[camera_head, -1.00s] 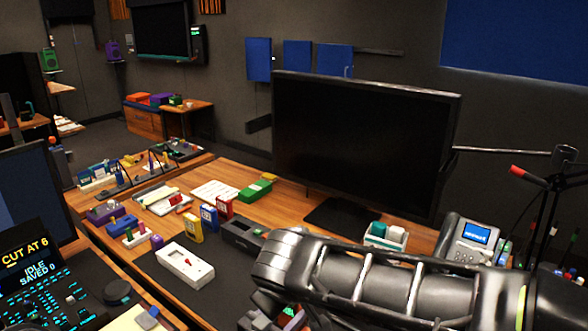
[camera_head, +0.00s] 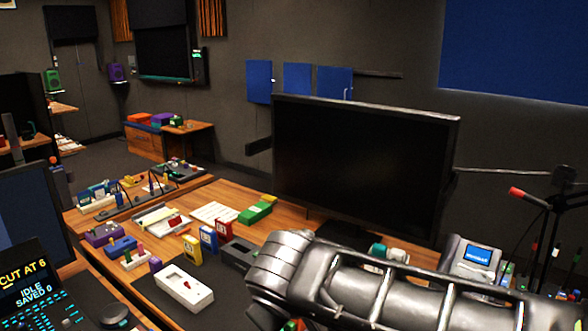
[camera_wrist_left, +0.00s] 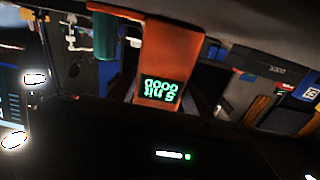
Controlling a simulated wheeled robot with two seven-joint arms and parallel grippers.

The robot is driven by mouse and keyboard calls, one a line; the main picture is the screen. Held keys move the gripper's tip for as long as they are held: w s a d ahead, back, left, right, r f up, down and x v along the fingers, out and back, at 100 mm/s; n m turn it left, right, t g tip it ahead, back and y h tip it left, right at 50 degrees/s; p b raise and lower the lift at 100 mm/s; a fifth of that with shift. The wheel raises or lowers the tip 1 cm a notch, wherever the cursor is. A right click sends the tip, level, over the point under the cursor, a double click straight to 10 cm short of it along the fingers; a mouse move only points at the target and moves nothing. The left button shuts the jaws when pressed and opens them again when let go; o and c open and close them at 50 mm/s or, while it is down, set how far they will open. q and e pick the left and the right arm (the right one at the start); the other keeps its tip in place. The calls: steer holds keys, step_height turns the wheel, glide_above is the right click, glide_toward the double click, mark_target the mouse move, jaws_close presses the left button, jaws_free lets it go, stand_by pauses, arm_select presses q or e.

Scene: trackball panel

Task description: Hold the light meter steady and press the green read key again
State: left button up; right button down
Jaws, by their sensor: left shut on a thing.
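The light meter (camera_wrist_left: 162,60) shows in the left wrist view as an orange body with a small dark display of glowing green characters, upside down. My left gripper (camera_wrist_left: 158,105) is shut on it; the fingers are too dark to make out. I cannot pick out the green read key. A small orange and green patch (camera_head: 292,325) shows under that arm's end.
A large monitor (camera_head: 360,165) stands behind the arm. A white device (camera_head: 184,288), yellow, blue and red boxes (camera_head: 208,238) and a green block (camera_head: 255,213) are on the wooden desk. A grey device with a blue screen (camera_head: 470,258) and a microphone stand (camera_head: 545,225) are at right.

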arm_select(q)
steer(key=o, duration=1.3)
steer(key=shift+a+f, duration=0.1)
steer(key=shift+f, duration=0.1)
steer(key=o, duration=0.3)
steer(key=shift+r, duration=0.1)
steer(key=shift+s, duration=0.1)
steer(key=v, duration=1.1)
steer(key=shift+s+a, duration=0.25)
steer(key=shift+s, duration=0.05)
steer(key=shift+o, duration=0.4)
steer(key=shift+o, duration=1.4)
steer(key=shift+v, duration=3)
